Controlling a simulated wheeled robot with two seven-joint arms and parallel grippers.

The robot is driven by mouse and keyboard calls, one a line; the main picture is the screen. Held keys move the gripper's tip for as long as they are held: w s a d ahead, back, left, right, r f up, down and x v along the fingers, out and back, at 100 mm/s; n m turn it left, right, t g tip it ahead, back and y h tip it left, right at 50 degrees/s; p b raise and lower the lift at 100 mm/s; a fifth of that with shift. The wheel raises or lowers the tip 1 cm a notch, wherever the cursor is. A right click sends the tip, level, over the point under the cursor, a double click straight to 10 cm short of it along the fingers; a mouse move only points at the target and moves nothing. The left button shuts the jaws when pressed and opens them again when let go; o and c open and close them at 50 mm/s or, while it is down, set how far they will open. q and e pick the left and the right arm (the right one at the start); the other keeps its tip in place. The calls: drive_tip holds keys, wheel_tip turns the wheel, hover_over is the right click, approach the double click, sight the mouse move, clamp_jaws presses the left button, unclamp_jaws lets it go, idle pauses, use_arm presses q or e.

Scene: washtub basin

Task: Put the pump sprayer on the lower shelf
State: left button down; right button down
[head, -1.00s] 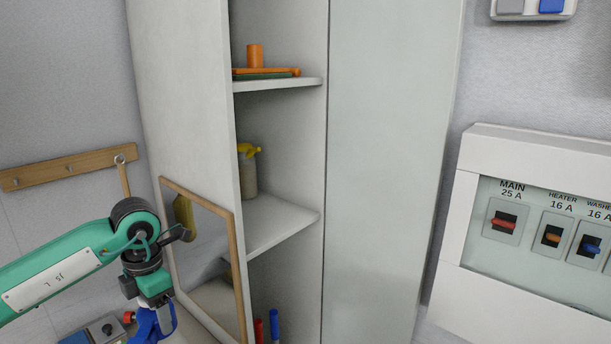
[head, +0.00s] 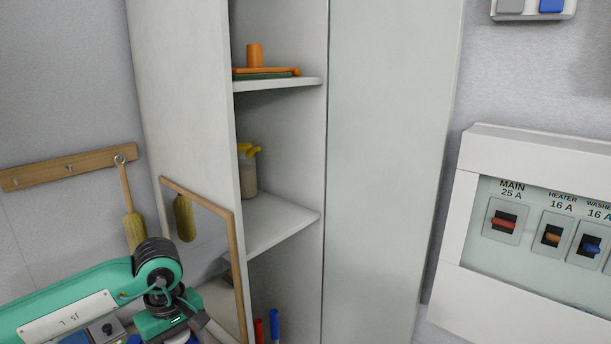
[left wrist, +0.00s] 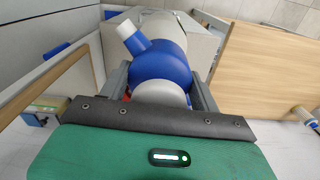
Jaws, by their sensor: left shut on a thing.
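The pump sprayer (left wrist: 165,62), blue with white parts and a white-tipped spout, is between the fingers of my left gripper (left wrist: 160,90) in the left wrist view. The gripper is shut on it. In the head view the left wrist is at the bottom edge, left of the cabinet and in front of the mirror; the fingers and most of the sprayer are cut off or hidden. The lower shelf (head: 280,222) is in the open cabinet, right of and above the wrist. A yellow-topped spray bottle (head: 248,172) stands at its left back. My right gripper is not in view.
The upper shelf (head: 290,84) holds an orange tool (head: 256,58). A wood-framed mirror (head: 205,235) leans by the cabinet's left side. A brush (head: 133,225) hangs from a peg rail (head: 70,169). The lower shelf's front and right are clear.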

use_arm(q)
drive_tip(key=m, duration=0.2)
drive_tip(key=s+d+f+m, duration=0.1)
drive_tip(key=m, duration=0.1)
drive_tip(key=shift+s+d+f+m, duration=0.1)
drive_tip(key=shift+d+m, duration=0.05)
drive_tip(key=shift+m, duration=0.25)
drive_tip(key=m, duration=0.2)
drive_tip(key=s+d+f+m, duration=0.1)
drive_tip(key=m, duration=0.1)
drive_tip(key=shift+d, duration=0.1)
